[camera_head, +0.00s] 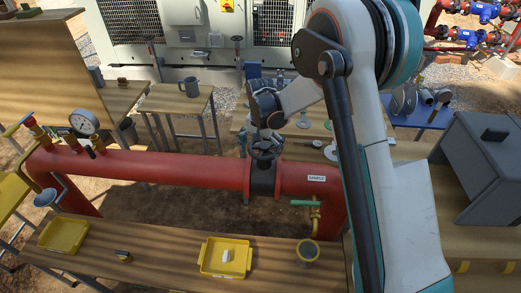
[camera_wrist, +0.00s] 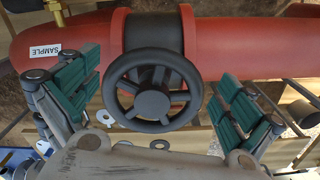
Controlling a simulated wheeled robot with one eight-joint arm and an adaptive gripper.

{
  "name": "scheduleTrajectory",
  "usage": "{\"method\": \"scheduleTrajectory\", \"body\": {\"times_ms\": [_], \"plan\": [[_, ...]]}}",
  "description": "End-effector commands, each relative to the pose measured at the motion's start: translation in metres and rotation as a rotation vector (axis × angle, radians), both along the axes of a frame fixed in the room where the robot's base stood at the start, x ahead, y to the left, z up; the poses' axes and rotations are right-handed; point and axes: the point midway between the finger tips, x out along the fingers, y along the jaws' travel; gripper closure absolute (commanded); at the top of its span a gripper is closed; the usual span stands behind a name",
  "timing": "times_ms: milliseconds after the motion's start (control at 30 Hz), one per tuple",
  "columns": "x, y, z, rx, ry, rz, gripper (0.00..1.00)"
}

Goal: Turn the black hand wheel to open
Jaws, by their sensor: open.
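The black hand wheel (camera_head: 264,150) sits on top of a black valve body (camera_head: 263,178) on the red pipe, near the middle of the head view. In the wrist view the wheel (camera_wrist: 152,90) shows whole, with spokes and a round hub. My gripper (camera_wrist: 150,95) is open, with one green-padded finger on each side of the wheel and a visible gap to the rim. I see no contact with the wheel.
The red pipe (camera_head: 170,168) runs across, with a pressure gauge (camera_head: 84,122) at left and a SAMPLE label at right. A wooden bench in front holds yellow trays (camera_head: 225,258). A grey box (camera_head: 482,165) stands at right. Tables with loose parts lie behind the pipe.

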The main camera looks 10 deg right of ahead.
Motion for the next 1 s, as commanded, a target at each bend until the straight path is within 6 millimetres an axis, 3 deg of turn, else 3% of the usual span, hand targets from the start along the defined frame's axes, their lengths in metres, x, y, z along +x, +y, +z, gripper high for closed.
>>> {"method": "scheduleTrajectory", "body": {"times_ms": [367, 533, 1000], "plan": [[-0.0001, 0.0000, -0.0059, 0.000, 0.000, 0.000, 0.00], [-0.0001, 0.0000, -0.0059, 0.000, 0.000, 0.000, 0.36], [-0.0016, -0.0011, -0.0085, 0.000, 0.002, 0.027, 0.37]]}}
